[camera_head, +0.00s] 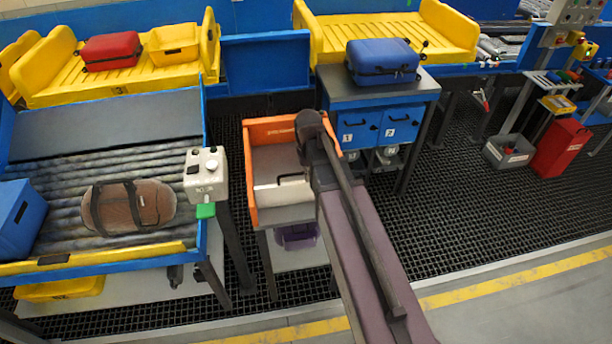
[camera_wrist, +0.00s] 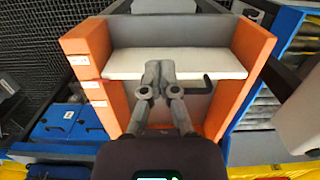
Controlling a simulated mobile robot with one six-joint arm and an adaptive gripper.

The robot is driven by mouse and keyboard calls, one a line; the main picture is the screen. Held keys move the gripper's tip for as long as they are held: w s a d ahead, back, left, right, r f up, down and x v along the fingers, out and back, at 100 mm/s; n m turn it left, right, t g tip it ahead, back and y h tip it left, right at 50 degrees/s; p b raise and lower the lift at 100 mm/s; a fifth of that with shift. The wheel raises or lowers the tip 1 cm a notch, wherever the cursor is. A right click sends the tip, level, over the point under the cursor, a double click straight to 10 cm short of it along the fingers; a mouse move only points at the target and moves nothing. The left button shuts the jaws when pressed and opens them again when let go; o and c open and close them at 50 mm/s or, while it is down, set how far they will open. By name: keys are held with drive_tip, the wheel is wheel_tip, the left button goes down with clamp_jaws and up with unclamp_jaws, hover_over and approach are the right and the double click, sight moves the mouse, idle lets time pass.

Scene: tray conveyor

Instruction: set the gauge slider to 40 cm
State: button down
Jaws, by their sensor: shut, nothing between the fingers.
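The orange-sided gauge frame (camera_head: 250,190) stands in the middle of the head view, and it also shows in the wrist view (camera_wrist: 88,45). A pale cross-panel (camera_wrist: 212,63) spans between its orange walls. A dark bent handle (camera_wrist: 207,84) is on the grey part below that panel; it shows in the head view too (camera_head: 293,178). Small white labels (camera_wrist: 93,84) run along one orange wall, too small to read. My gripper (camera_wrist: 160,68) is shut and empty, its fingertips over the panel beside the handle. I cannot tell whether they touch. In the head view my arm hides the gripper.
A grey-white control box (camera_head: 206,175) on a post stands left of the gauge. A roller conveyor with a brown bag (camera_head: 128,205) lies further left. A blue drawer cabinet (camera_head: 380,128) with a blue suitcase (camera_head: 382,62) stands right.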

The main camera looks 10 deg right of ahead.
drive_tip(key=g+b, duration=0.2)
drive_tip(key=b, duration=0.4)
approach(296, 188)
drive_tip(key=w+d+f, duration=0.2)
drive_tip(key=w+d, duration=0.4)
drive_tip(key=w, duration=0.1)
drive_tip(key=shift+d+r, duration=0.15)
drive_tip(key=shift+d, duration=0.05)
drive_tip(key=b+x, duration=0.9)
drive_tip(key=x, duration=0.1)
drive_tip(key=shift+b, duration=0.4)
drive_tip(key=s, duration=0.3)
drive_tip(key=shift+a, duration=0.15)
drive_tip(key=shift+s, duration=0.45)
drive_tip(key=shift+s+a, duration=0.15)
drive_tip(key=shift+s, duration=1.55)
drive_tip(key=shift+s+a, duration=0.1)
drive_tip(key=shift+s, duration=1.6)
